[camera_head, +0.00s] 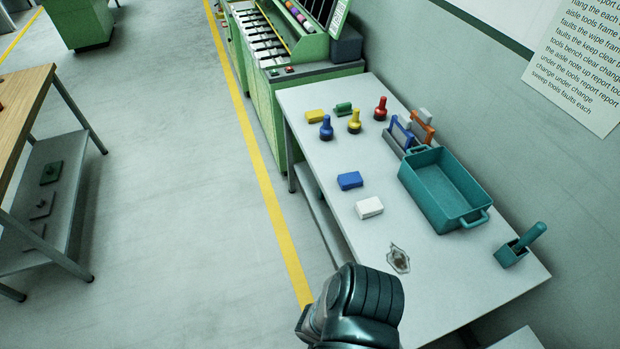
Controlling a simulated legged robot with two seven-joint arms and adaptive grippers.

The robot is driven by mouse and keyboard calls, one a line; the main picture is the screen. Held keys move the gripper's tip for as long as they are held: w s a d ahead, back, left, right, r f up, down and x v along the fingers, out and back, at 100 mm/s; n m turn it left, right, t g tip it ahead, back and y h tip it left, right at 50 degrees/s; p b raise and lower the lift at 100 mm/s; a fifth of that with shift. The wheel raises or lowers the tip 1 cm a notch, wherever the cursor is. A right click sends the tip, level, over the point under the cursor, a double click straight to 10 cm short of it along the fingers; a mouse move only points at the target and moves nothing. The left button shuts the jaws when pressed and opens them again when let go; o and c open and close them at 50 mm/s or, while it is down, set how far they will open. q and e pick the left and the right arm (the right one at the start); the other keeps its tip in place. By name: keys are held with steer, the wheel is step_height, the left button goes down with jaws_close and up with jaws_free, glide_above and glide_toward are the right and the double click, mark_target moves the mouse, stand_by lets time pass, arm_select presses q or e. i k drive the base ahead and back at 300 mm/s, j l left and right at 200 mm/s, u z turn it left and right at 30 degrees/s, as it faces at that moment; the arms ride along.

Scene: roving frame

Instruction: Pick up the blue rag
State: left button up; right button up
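The blue rag (349,181) looks like a small folded block of cloth. It lies flat on the light grey bench (300,102), near its left edge, with bare surface around it. A white folded rag (369,208) lies close by, just below and to the right, apart from it. A dark, ridged part of one of my arms shows at the bottom centre, over the bench's near left edge and apart from the blue rag. No fingers of either gripper show.
A teal bin (420,188) stands right of the rags. A teal holder (510,254) and a grimy patch (398,258) are nearer.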

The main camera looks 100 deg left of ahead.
mark_target(354, 180)
steer(key=u, duration=3.1)
